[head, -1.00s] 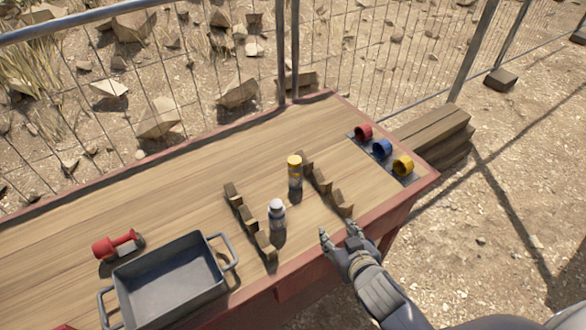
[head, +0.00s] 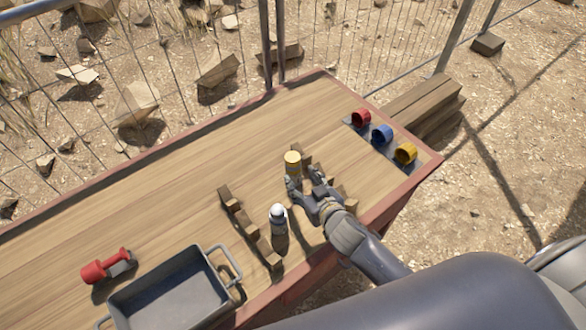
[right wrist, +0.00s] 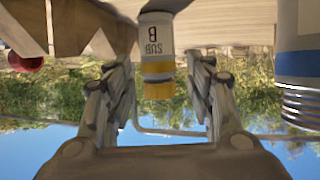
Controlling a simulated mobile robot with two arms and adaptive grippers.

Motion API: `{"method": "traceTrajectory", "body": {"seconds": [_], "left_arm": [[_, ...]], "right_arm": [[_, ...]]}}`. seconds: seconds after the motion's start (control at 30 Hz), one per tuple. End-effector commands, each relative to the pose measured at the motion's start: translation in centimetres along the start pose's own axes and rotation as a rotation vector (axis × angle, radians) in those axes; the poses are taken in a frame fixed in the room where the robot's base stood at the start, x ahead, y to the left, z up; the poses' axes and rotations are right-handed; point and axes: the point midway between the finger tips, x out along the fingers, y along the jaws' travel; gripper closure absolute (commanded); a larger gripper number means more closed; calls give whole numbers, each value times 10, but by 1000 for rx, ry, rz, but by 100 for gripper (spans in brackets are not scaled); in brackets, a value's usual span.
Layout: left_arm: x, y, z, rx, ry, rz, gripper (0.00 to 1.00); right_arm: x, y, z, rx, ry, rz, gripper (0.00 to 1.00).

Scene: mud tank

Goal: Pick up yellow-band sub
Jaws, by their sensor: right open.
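The yellow-band sub (head: 293,163) stands on the wooden table, beside the right notched wooden rack (head: 342,192). In the right wrist view, which looks upside down, the sub (right wrist: 156,42) reads "SUB B" and has a yellow band and yellow end. My right gripper (head: 303,179) is open just in front of the sub. In the wrist view the sub appears between the two spread fingers (right wrist: 158,75), with a gap on each side. How far the fingers reach around it I cannot tell. My left gripper is out of view.
A second sub (head: 278,222) with a pale top stands nearer the front edge; it shows a blue band in the wrist view (right wrist: 304,45). A left notched rack (head: 238,212), grey tray (head: 120,301), red tool (head: 104,267) and red, blue and yellow cups (head: 382,134) surround the area.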

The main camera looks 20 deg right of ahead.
Motion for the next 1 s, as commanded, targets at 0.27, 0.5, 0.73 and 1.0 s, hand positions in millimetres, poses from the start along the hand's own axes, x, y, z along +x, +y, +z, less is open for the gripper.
{"method": "traceTrajectory", "body": {"seconds": [0.27, 0.5, 0.73, 1.0], "left_arm": [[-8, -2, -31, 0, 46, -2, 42], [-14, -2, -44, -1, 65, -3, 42], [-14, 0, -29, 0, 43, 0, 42], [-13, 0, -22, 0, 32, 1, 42]], "right_arm": [[19, 1, -2, 0, 0, 1, 50], [47, 2, 0, 0, -1, 1, 50], [55, 2, 1, 0, -1, 0, 50], [55, 2, 1, 0, -1, 0, 75]]}}
